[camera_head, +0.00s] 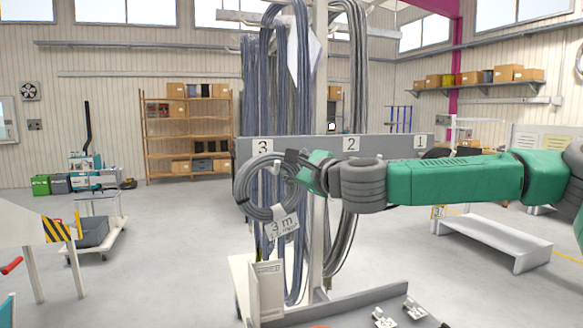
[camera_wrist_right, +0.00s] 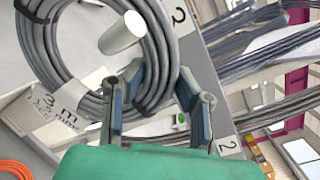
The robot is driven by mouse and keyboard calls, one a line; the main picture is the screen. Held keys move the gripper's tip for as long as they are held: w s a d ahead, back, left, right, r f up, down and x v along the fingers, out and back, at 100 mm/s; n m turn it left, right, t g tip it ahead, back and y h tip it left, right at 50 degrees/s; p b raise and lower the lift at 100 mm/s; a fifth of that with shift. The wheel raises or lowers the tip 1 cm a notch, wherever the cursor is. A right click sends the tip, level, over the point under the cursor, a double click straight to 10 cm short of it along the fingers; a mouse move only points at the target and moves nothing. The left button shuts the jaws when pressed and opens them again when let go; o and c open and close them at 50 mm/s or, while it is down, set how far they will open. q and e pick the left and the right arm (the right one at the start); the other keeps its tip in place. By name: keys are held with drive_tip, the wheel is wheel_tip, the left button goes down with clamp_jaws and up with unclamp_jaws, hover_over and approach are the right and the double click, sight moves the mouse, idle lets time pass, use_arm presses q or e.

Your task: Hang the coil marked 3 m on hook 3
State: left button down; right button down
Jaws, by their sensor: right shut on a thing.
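The coil marked 3 m (camera_head: 243,196) is a grey ring of cable with a white tag (camera_head: 285,224). It hangs upright in front of the board below the number 3 label (camera_head: 263,147). My right gripper (camera_head: 293,160) is shut on the coil's right side; in the right wrist view its two fingers (camera_wrist_right: 160,95) straddle the coil (camera_wrist_right: 158,62). In that view a white peg, hook 3 (camera_wrist_right: 121,33), shows within the coil's opening, its end overlapping the inner edge. Whether the coil bears on it, I cannot tell. My left gripper is not in view.
The grey board (camera_head: 388,146) also carries labels 2 (camera_head: 351,143) and 1 (camera_head: 419,141). Long blue-grey cable bundles (camera_head: 290,70) hang behind it. A rack base (camera_head: 350,305) with small parts lies below. A low white bench (camera_head: 495,235) stands at right.

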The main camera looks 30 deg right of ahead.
drive_tip(key=shift+f, duration=0.15)
drive_tip(key=c, duration=0.6)
unclamp_jaws()
drive_tip(key=shift+f, duration=0.1)
drive_tip(key=shift+o, duration=0.2)
drive_tip(key=shift+s+a, duration=0.15)
drive_tip(key=shift+s, duration=0.55)
drive_tip(key=shift+s+a, duration=0.15)
drive_tip(key=shift+s, duration=0.55)
drive_tip(key=s+a, duration=0.1)
drive_tip(key=s, duration=0.7)
drive_tip(key=shift+a, duration=0.4)
